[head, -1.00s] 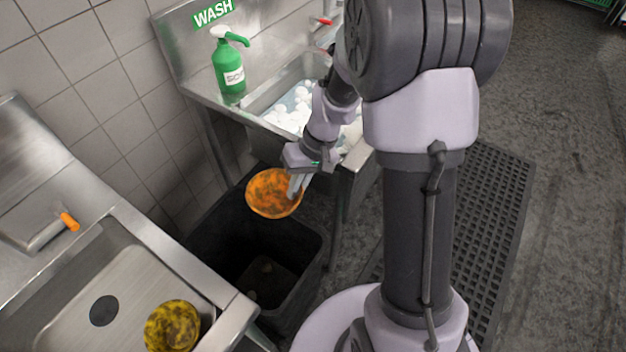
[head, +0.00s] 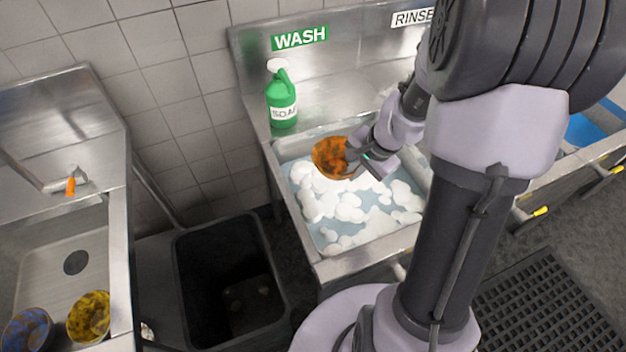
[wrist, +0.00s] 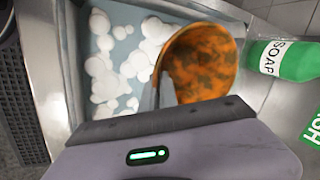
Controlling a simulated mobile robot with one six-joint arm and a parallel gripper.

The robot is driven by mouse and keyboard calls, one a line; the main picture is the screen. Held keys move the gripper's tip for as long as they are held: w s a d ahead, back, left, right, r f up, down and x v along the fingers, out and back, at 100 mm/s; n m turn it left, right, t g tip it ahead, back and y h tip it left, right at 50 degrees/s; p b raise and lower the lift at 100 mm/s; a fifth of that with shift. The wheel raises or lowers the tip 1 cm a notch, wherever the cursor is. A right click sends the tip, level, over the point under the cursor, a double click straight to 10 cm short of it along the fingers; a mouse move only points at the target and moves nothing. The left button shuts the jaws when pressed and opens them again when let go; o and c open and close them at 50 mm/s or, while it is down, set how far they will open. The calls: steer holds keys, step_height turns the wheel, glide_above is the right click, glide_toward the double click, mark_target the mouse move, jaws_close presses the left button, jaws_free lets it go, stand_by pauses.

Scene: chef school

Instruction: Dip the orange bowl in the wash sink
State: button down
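The orange bowl (head: 332,157) has dark brown stains and is held tilted over the back left part of the wash sink. It also shows in the wrist view (wrist: 203,62), with its stained face visible. My gripper (head: 356,160) is shut on its right rim in the head view. The wash sink (head: 316,252) holds blue water with white suds (head: 345,207). The bowl appears above the water; I cannot tell whether it touches it. A green WASH sign (head: 300,38) is on the sink's back panel.
A green soap bottle (head: 282,100) stands on the sink's back left ledge. A black bin (head: 190,290) sits left of the sink. The left steel sink (head: 50,240) holds a yellow bowl (head: 88,318) and a blue bowl (head: 28,330). A RINSE sign (head: 413,17) is at right.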

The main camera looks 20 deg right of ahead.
steer(key=s+d+r+m+h, duration=0.2)
steer(key=d+m, duration=0.3)
steer(key=d, duration=0.1)
steer(key=b, duration=1.5)
glide_above(363, 230)
step_height(363, 230, down, 16)
steer(key=f, duration=1.1)
steer(key=shift+s+a+f, duration=0.1)
steer(key=shift+a+f, duration=0.05)
steer(key=shift+a, duration=0.1)
steer(key=shift+f, duration=0.75)
steer(key=shift+f, duration=0.15)
steer(key=shift+f, duration=0.4)
steer(key=shift+a, duration=0.1)
steer(key=shift+a, duration=0.45)
